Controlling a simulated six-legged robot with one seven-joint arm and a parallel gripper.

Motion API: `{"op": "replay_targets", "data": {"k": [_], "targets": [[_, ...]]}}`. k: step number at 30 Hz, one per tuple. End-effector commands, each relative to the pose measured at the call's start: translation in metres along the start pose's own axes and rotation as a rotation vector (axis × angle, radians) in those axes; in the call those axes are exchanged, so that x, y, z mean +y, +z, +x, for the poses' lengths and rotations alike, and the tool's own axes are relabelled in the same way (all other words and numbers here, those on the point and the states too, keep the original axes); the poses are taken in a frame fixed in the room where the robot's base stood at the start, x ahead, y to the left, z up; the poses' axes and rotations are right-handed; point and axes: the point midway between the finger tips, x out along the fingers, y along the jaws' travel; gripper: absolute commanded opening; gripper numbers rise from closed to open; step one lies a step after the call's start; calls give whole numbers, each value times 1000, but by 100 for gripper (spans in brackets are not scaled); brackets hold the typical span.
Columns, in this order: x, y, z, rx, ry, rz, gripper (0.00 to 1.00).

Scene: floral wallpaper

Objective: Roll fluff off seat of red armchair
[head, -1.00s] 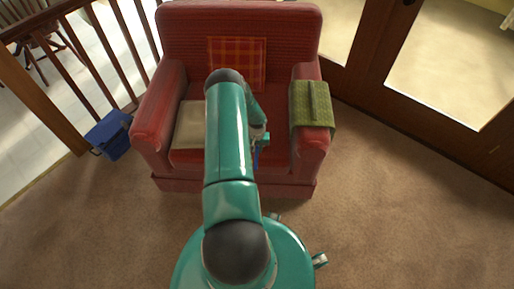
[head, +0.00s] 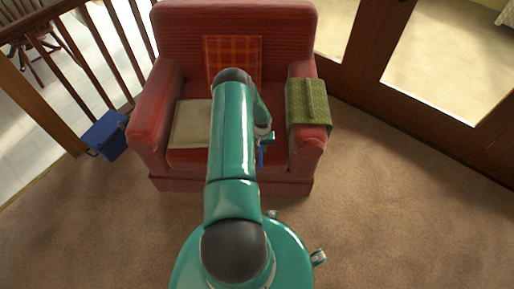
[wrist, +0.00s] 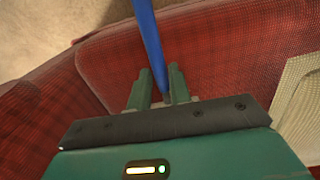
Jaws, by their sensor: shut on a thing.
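The red armchair (head: 232,30) stands in front of me, its seat (head: 187,158) partly hidden behind my arm. My gripper (wrist: 158,88) is shut on a thin blue handle (wrist: 147,35), which also shows in the head view (head: 261,157). In the head view my gripper (head: 266,138) is over the right part of the seat, beside the right armrest. The working end of the blue tool is out of sight in the wrist view. Red checked upholstery (wrist: 235,55) fills much of that view. I cannot make out any fluff, nor whether the tool touches the seat.
A beige flat pad (head: 190,125) lies on the seat's left side. An orange plaid cushion (head: 233,50) leans on the backrest. A green cloth with a strip on it (head: 305,112) covers the right armrest. A blue box (head: 105,135) stands left by the railing. Carpet is clear at right.

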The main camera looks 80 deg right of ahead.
Motion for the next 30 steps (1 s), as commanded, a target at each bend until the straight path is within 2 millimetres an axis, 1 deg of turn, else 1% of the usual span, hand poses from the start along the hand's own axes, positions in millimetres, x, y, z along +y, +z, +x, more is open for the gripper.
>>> {"op": "replay_targets", "data": {"k": [2, 7, 13, 17, 20, 30], "targets": [[5, 0, 0, 1, 0, 1, 2], [6, -4, 0, 1, 0, -1, 2], [6, -18, 2, 2, 1, -2, 2], [5, -21, 3, 0, 1, 0, 2], [1, -21, 3, 0, 0, -1, 2], [-26, -20, 1, 0, 0, -3, 2]]}}
